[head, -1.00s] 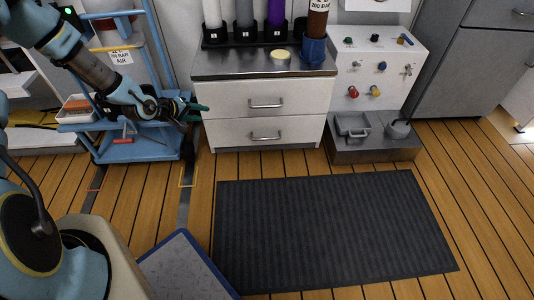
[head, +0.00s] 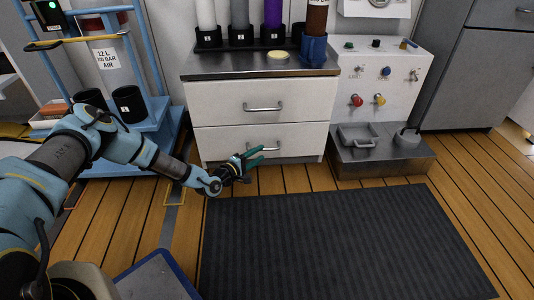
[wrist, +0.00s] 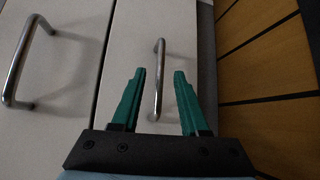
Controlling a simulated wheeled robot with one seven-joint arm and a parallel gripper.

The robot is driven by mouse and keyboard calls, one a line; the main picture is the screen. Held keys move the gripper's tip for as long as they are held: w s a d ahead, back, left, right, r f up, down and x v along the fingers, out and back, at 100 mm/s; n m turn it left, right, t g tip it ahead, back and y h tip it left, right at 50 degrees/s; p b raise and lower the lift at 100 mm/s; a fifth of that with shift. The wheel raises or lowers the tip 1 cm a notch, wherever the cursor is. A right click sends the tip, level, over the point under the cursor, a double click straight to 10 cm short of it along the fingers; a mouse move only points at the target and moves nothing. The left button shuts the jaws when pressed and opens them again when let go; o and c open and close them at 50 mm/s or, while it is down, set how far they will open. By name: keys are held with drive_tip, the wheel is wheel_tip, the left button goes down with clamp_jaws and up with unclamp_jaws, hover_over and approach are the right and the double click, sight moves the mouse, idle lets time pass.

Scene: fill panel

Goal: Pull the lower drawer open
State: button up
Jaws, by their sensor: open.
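The lower drawer (head: 300,141) is a white front, shut, under the upper drawer (head: 290,103) in the white cabinet. Its metal bar handle (head: 272,149) is partly hidden behind my gripper in the head view. My gripper (head: 259,156) is open and empty in front of the lower drawer, with its green fingers pointing at the front. In the wrist view, the lower drawer's handle (wrist: 159,72) shows between and beyond the two fingertips of my gripper (wrist: 160,72). The fingers look apart from the handle, though the exact gap is hard to tell.
The upper drawer's handle (head: 263,107) is close above. A dark ribbed mat (head: 335,240) lies on the wooden floor before the cabinet. A grey metal step (head: 385,160) with a tray stands at the right. A blue rack (head: 152,130) stands at the left.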

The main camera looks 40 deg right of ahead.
sight(265, 150)
drive_tip(key=shift+w+d+f+b, duration=0.2)
drive_tip(key=shift+d+b, duration=0.2)
drive_tip(key=shift+d, duration=0.9)
drive_tip(key=shift+w+d+f+b, duration=0.15)
drive_tip(key=shift+d+b, duration=0.2)
drive_tip(key=shift+d, duration=0.95)
drive_tip(key=shift+s, duration=0.1)
clamp_jaws()
